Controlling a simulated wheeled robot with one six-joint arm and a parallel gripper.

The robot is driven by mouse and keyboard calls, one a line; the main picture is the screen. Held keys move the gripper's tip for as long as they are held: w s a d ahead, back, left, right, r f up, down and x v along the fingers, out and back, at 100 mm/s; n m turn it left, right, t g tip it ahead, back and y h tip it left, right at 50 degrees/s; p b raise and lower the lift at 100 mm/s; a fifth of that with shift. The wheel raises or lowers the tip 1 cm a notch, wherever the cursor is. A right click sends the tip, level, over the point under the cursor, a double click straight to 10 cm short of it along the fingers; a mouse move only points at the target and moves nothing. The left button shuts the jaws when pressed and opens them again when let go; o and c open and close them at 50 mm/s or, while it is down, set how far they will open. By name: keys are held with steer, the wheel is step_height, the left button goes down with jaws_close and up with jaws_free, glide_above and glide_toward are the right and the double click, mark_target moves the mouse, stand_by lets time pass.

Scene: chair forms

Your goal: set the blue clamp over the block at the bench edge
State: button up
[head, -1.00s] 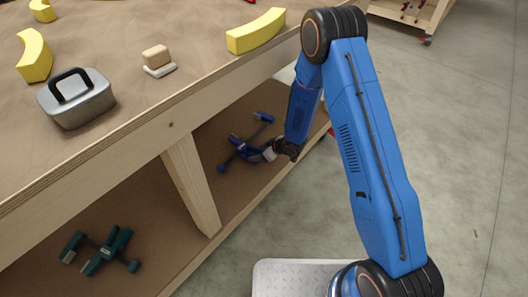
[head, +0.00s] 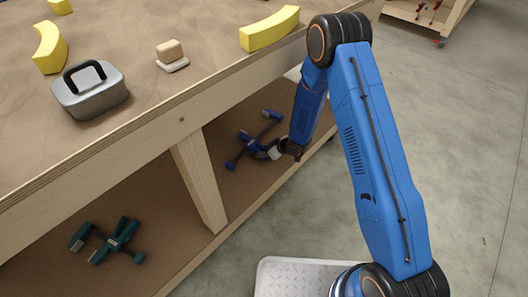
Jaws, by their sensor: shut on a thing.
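The blue clamp (head: 235,162) is on the lower shelf under the bench, right of the wooden leg. My gripper (head: 280,151) reaches in from the right and is shut on the clamp near its right-hand jaw. The fingertips are small and partly hidden by the arm. Whether the clamp rests on the shelf or hangs just above it, I cannot tell. The tan block (head: 170,49) sits on a white base on the bench top (head: 130,150), close to its front edge.
A grey metal box (head: 92,98) with a black handle and yellow curved pieces (head: 270,29) stand on the bench top. A wooden leg (head: 200,185) stands left of the clamp. The floor (head: 460,170) at right is clear.

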steer(key=shift+r, duration=0.15)
steer(key=shift+r, duration=0.25)
steer(key=shift+c, duration=0.9)
steer(key=shift+r, duration=2.15)
